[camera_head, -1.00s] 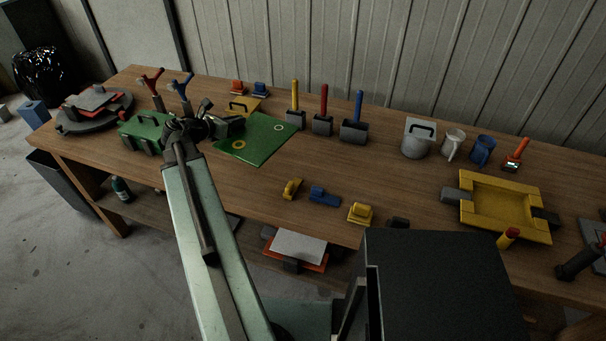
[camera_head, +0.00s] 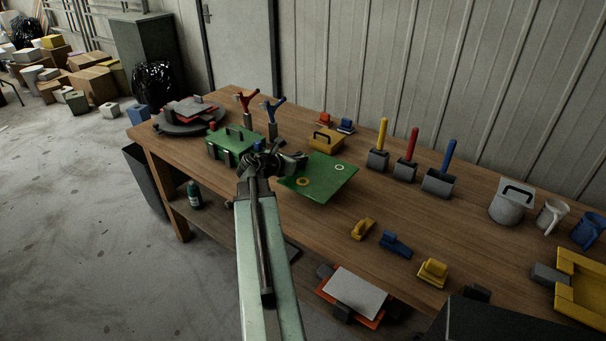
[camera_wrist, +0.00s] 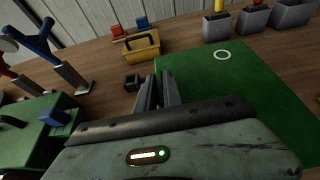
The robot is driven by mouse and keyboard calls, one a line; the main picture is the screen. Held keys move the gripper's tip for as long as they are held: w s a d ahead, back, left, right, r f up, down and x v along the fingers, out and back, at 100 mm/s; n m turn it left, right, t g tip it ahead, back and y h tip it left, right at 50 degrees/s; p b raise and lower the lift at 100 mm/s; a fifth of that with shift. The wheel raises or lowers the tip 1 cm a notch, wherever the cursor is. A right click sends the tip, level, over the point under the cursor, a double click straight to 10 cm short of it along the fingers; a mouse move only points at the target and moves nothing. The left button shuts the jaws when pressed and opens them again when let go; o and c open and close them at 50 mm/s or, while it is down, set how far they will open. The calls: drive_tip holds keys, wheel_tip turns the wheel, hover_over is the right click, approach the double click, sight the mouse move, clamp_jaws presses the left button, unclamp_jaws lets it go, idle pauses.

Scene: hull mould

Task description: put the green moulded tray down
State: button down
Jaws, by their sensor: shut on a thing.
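The green moulded tray (camera_head: 312,182) is a flat green piece with a yellow ring and a pale ring on its face. My gripper (camera_head: 298,159) is shut at its left back edge. In the wrist view the tray (camera_wrist: 235,95) fills the right side, beside the closed fingers (camera_wrist: 156,88). The tray is roughly level over the table, with a dark strip under its front edge. I cannot tell whether it touches the tabletop.
A green box (camera_head: 232,146) stands close left of my gripper. A yellow handled block (camera_head: 326,139) is just behind the tray. Small yellow and blue tools (camera_head: 394,244) lie in front on the wooden table (camera_head: 300,222).

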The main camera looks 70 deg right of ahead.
wheel_tip(320, 180, down, 4)
drive_tip(key=b, duration=0.4)
drive_tip(key=shift+r, duration=0.25)
drive_tip(key=shift+f, duration=0.1)
drive_tip(key=c, duration=1.5)
unclamp_jaws()
